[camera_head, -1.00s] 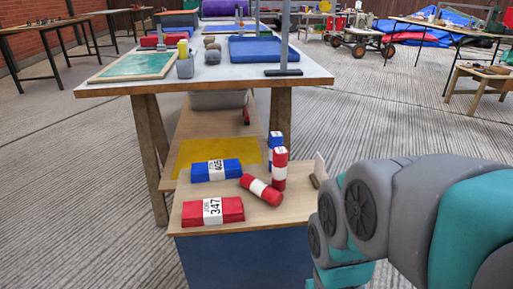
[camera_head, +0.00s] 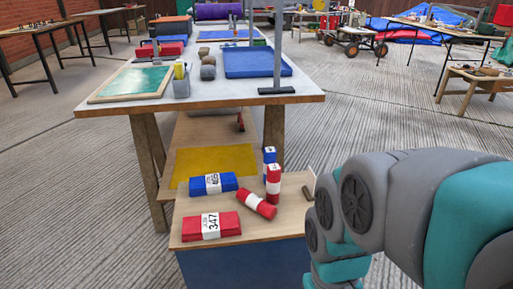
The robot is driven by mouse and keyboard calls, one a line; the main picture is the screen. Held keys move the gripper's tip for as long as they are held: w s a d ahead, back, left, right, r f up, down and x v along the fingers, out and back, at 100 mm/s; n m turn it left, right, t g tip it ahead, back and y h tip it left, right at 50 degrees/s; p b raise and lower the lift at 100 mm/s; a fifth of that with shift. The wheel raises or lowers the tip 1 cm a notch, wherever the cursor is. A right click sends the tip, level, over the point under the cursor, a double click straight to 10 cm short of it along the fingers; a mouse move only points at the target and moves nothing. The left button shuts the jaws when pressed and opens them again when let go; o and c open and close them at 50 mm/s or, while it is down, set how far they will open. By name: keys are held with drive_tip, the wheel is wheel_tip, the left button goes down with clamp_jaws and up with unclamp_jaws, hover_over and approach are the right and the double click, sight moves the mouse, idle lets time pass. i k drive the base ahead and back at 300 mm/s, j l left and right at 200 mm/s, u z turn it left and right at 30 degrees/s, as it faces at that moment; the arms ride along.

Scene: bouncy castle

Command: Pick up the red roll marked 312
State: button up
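Several rolls with white bands are on the low wooden bench top. A red roll (camera_head: 229,225) marked 347 lies at the front left. A blue roll (camera_head: 226,181) lies behind it; its number is hard to read. A red roll (camera_head: 267,209) lies slanted in the middle, its band unreadable. A red roll (camera_head: 273,189) stands upright beside it, with a blue upright roll (camera_head: 268,152) behind. I cannot read 312 on any roll. My arm fills the lower right; my gripper is out of view.
The low bench (camera_head: 290,222) has bare wood at its front right and a small upright board (camera_head: 309,183) at its right edge. A yellow sheet (camera_head: 213,160) lies behind the rolls. A taller worktable (camera_head: 215,92) stands beyond. Open floor lies to the left.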

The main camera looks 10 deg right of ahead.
sight(274, 169)
drive_tip(key=j+z, duration=0.15)
drive_tip(key=z, duration=0.35)
drive_tip(key=j+z, duration=0.1)
drive_tip(key=z, duration=0.35)
drive_tip(key=j+z, duration=0.15)
drive_tip(key=z, duration=0.35)
drive_tip(key=k+j+z, duration=0.45)
drive_tip(key=j, duration=0.4)
drive_tip(key=k+j+z, duration=0.4)
drive_tip(key=k+j, duration=0.3)
drive_tip(key=j, duration=0.25)
drive_tip(key=k+j, duration=0.15)
